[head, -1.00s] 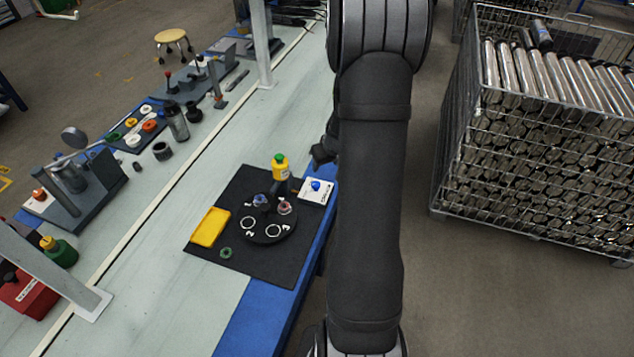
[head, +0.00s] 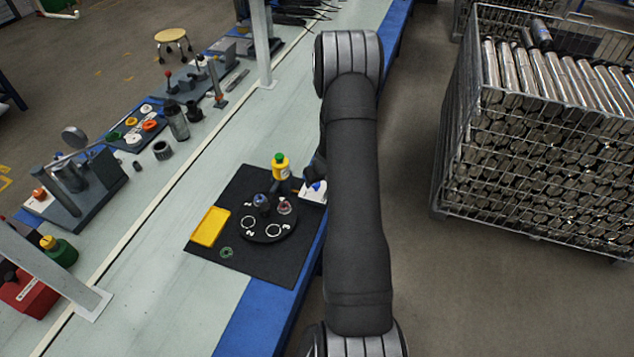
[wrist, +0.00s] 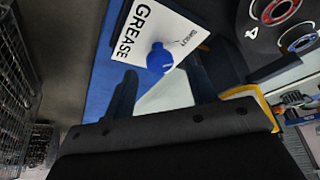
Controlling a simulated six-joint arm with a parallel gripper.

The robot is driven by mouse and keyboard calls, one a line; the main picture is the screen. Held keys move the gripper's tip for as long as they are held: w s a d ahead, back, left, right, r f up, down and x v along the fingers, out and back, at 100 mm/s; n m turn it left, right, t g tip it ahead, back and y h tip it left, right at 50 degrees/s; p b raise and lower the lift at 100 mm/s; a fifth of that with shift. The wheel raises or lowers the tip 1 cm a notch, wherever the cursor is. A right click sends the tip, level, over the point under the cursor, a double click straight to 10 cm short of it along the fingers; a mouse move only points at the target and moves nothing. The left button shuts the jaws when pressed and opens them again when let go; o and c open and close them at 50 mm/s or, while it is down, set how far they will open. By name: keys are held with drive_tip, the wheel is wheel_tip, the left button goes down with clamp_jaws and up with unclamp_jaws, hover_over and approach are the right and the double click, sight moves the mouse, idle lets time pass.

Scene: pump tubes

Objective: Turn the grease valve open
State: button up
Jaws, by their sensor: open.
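The grease valve is a blue knob (wrist: 159,58) on a white plate (wrist: 133,47) printed "GREASE". In the wrist view the knob appears between the fingertips of my gripper (wrist: 163,75), which stand apart with nothing held. I cannot tell how far above the plate the fingertips are, and no contact shows. In the head view the white plate (head: 313,197) lies at the right edge of the black mat, and the knob (head: 318,186) is partly covered. My gripper (head: 315,174) is mostly hidden by my arm there, just above the plate.
A yellow bottle with a green cap (head: 281,167) stands just left of the plate. A round black turntable (head: 268,236) with numbered rings and a yellow tray (head: 210,227) share the black mat (head: 262,265). A wire crate of metal tubes (head: 545,130) stands at the right.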

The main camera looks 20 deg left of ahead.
drive_tip(key=shift+x, duration=1)
drive_tip(key=c, duration=0.9)
drive_tip(key=shift+c, duration=0.2)
drive_tip(key=shift+m, duration=0.3)
drive_tip(key=shift+m+h, duration=0.4)
drive_tip(key=shift+m, duration=0.3)
drive_tip(key=shift+m+t, duration=0.3)
drive_tip(key=shift+m, duration=0.2)
